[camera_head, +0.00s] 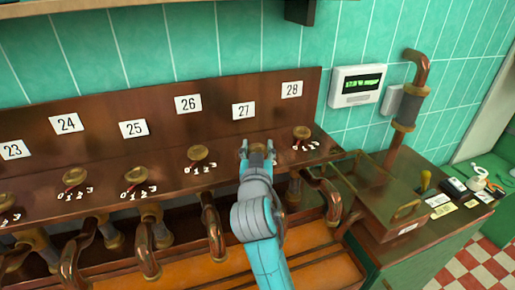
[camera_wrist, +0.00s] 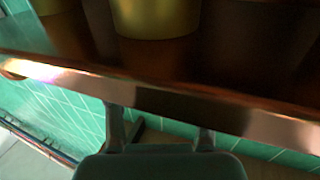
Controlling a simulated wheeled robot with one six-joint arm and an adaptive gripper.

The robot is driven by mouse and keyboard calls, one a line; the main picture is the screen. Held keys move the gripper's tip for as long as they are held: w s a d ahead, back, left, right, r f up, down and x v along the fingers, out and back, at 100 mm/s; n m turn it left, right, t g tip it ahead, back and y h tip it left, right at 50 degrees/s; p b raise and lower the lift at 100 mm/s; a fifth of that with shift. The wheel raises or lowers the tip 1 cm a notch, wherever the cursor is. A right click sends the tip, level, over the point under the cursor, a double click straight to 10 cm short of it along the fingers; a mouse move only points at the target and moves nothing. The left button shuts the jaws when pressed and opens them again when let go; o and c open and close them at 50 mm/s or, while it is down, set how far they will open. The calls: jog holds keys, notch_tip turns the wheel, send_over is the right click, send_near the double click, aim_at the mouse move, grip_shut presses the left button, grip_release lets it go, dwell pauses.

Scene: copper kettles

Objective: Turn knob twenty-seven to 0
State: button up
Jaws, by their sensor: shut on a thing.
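Knob twenty-seven (camera_head: 257,148) is a small brass knob on the sloping copper panel, below the white label 27 (camera_head: 243,110). My gripper (camera_head: 258,152) has its two fingers on either side of this knob and is shut on it. My gripper and wrist hide most of the knob and the number marks around it, so its pointer setting cannot be read. In the wrist view the gripper fingers (camera_wrist: 160,135) show at the bottom, with a dark copper edge (camera_wrist: 170,88) across the picture.
Knob twenty-eight (camera_head: 301,132) is close on the right, and knob twenty-six (camera_head: 198,153) is on the left. Curved copper pipes (camera_head: 212,228) hang below the panel. A wall display (camera_head: 357,85) and a copper box (camera_head: 376,190) stand to the right.

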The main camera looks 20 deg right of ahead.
jog(key=shift+a+h, duration=0.1)
jog(key=shift+h, duration=0.2)
jog(key=shift+m+g+h, duration=1.1)
jog(key=shift+m+h, duration=0.4)
jog(key=shift+h, duration=0.3)
jog(key=o, duration=1.2)
jog(key=v, duration=0.7)
jog(key=shift+s, duration=0.2)
